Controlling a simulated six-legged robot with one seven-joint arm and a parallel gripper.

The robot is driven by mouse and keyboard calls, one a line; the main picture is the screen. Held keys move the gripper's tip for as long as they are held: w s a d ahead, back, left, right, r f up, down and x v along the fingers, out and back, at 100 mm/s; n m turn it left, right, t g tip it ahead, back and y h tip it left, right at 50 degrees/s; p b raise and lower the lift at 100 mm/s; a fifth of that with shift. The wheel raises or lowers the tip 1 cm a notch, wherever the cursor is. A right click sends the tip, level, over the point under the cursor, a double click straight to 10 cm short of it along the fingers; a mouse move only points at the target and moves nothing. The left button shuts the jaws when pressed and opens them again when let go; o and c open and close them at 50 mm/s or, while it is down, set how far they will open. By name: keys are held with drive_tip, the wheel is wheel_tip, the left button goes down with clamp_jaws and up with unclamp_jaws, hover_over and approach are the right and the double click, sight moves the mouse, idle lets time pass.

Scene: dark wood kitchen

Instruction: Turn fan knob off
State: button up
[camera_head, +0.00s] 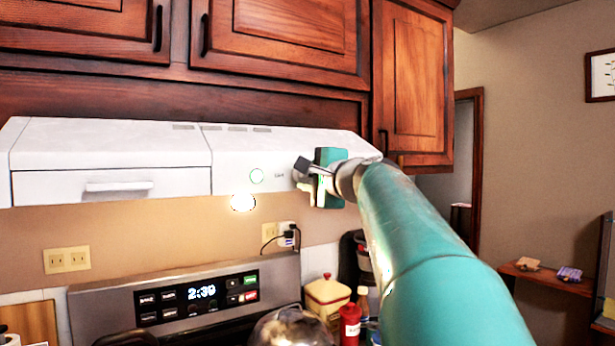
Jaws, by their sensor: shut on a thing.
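The white range hood (110,150) hangs under the wooden cabinets. My gripper (301,176) is at the hood's front, right of that lettering, at the end of my teal arm. It is shut on what appears to be the fan knob, which the fingers and the gripper body mostly hide. I cannot make out the knob's angle.
A lit lamp (242,202) glows under the hood. The stove panel (195,295) is below, with a red bottle (350,324) and a cream canister (326,294) to its right. Upper cabinets (290,30) are close above. Open room lies at the right.

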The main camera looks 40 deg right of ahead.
drive_tip(key=n, duration=1.8)
drive_tip(key=shift+d+n, duration=0.1)
drive_tip(key=shift+n, duration=0.3)
drive_tip(key=o, duration=1)
drive_tip(key=shift+c, duration=0.2)
drive_tip(key=s, duration=1.3)
drive_tip(key=shift+s+a, duration=0.4)
